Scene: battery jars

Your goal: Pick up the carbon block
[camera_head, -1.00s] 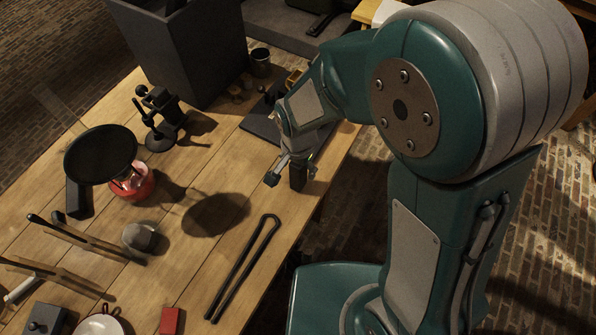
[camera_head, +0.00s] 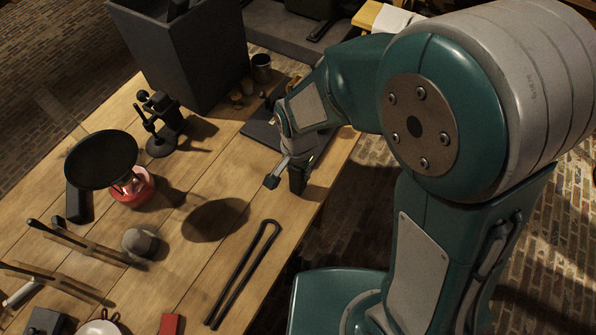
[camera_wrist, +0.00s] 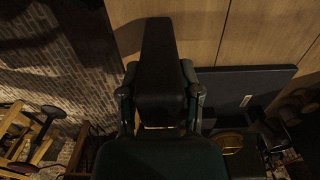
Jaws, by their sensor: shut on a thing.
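The carbon block (camera_head: 297,179) is a dark, upright block at the right edge of the wooden table, partly hidden by my gripper in the head view. My gripper (camera_head: 286,170) reaches down over it and is shut on it. In the wrist view the block (camera_wrist: 158,75) is a long dark shape between the two fingers of my gripper (camera_wrist: 161,97), one finger on each side. I cannot tell whether its lower end touches the table.
A dark flat slab (camera_head: 262,136) lies just behind my gripper. A tall dark bin (camera_head: 180,55) stands behind. Bare wood lies left of my gripper.

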